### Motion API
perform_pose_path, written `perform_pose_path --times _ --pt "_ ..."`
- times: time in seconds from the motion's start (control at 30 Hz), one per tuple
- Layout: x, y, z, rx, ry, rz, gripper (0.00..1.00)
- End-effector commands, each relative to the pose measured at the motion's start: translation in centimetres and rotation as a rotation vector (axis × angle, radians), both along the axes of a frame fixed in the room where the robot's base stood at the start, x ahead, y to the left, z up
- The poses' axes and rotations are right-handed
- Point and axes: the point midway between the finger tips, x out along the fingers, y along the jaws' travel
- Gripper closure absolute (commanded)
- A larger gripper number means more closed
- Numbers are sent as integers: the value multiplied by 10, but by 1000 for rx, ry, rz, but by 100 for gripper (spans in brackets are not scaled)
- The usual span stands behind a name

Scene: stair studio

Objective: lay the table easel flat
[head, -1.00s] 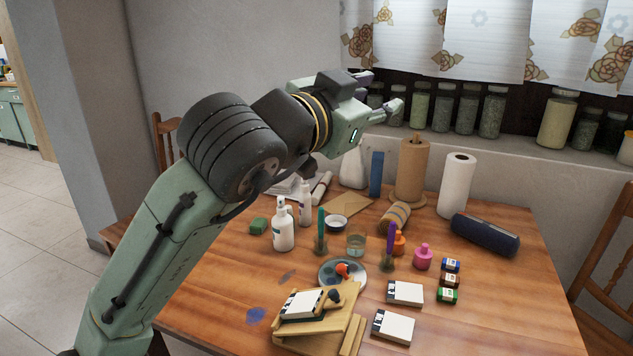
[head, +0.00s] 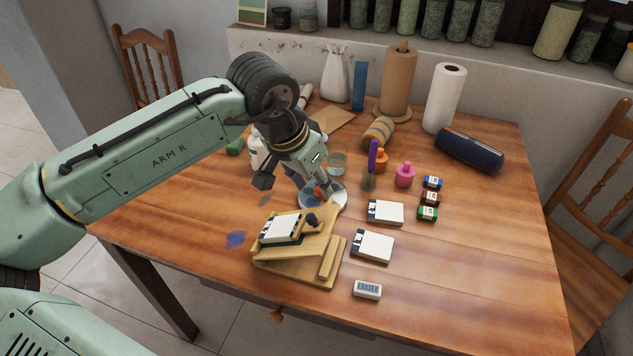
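The wooden table easel (head: 327,262) stands near the front edge of the table, its board tilted up at a low angle from its base. A white pad with a black edge (head: 281,228) rests on the board. A dark knob (head: 311,219) shows at the board's upper right. My gripper (head: 295,190) is just behind and above the easel, pointing down, with its fingers spread apart and nothing seen between them. It appears apart from the easel. It partly hides the round palette plate (head: 335,203) and the bottles behind.
Two white boxes (head: 385,212) (head: 373,246) lie right of the easel, with an eraser (head: 367,289) in front. Small paint jars (head: 428,213), a pink bottle (head: 404,175) and a purple-handled brush (head: 373,158) stand farther back. The table's right front (head: 470,270) is clear.

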Motion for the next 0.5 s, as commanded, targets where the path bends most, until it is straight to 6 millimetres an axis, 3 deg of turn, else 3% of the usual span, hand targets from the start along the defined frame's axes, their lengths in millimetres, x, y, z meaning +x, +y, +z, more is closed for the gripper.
perform_pose_path --times 0.2,0.5 --pt "6 -6 -19 0 -2 -1 63" --pt "7 -6 -22 0 -2 -1 63"
